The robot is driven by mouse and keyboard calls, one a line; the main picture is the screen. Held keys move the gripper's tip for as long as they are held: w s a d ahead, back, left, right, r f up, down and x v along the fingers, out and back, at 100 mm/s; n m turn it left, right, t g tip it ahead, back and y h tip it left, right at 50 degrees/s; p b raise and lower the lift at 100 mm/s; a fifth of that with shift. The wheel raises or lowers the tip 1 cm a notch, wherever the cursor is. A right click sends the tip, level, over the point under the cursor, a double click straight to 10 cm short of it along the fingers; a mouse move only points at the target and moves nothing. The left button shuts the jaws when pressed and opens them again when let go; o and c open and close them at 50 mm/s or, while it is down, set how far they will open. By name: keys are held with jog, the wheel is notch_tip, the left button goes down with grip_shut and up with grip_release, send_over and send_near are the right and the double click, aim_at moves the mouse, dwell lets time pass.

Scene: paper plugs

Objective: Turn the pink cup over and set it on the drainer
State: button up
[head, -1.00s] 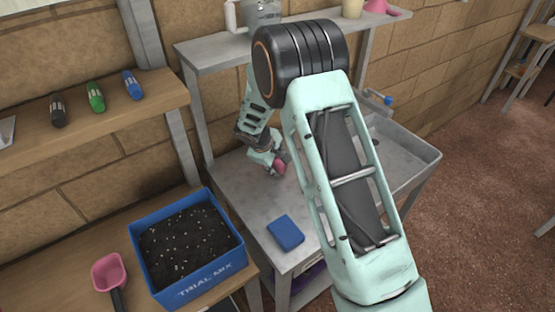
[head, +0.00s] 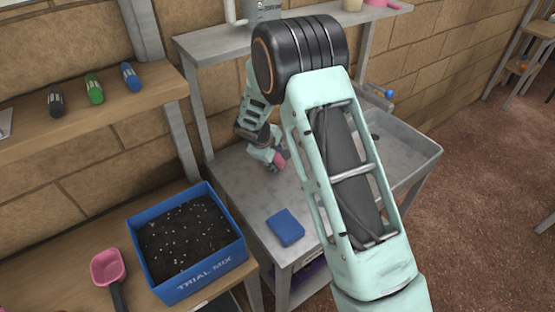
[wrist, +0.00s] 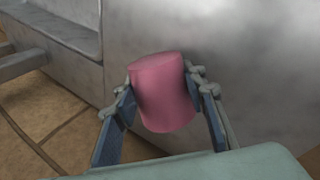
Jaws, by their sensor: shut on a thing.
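The pink cup (wrist: 162,95) is between the two blue-padded fingers of my gripper (wrist: 161,88) in the wrist view. The fingers press on its sides, so my gripper is shut on it. A smooth, closed-looking end of the cup faces the top of that picture. In the head view the cup (head: 281,159) is a small pink patch at my gripper (head: 277,160), low over the grey metal bench (head: 235,180); I cannot tell whether it touches the bench. No drainer is clearly recognisable; my arm hides part of the bench and sink.
A blue sponge-like block (head: 285,228) lies on the bench's near part. The sink basin (head: 405,140) is at right, partly behind my arm. A shelf (head: 215,42) runs above. A blue soil box (head: 200,278) and a pink scoop (head: 108,267) are at lower left.

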jog(key=shift+s+f, duration=0.25)
jog(key=shift+f, duration=0.3)
jog(key=shift+s+f+b, duration=0.15)
jog(key=shift+f+b, duration=0.05)
jog(key=shift+b, duration=0.15)
jog(key=shift+s+f+b, duration=0.1)
jog(key=shift+f+b, duration=0.1)
jog(key=shift+b, duration=0.1)
jog(key=c, duration=0.3)
grip_shut()
jog(key=o, duration=1.1)
grip_release()
jog(key=o, duration=0.5)
jog(key=shift+w+f, duration=0.3)
jog(key=shift+w, duration=0.15)
jog(key=shift+r, duration=0.3)
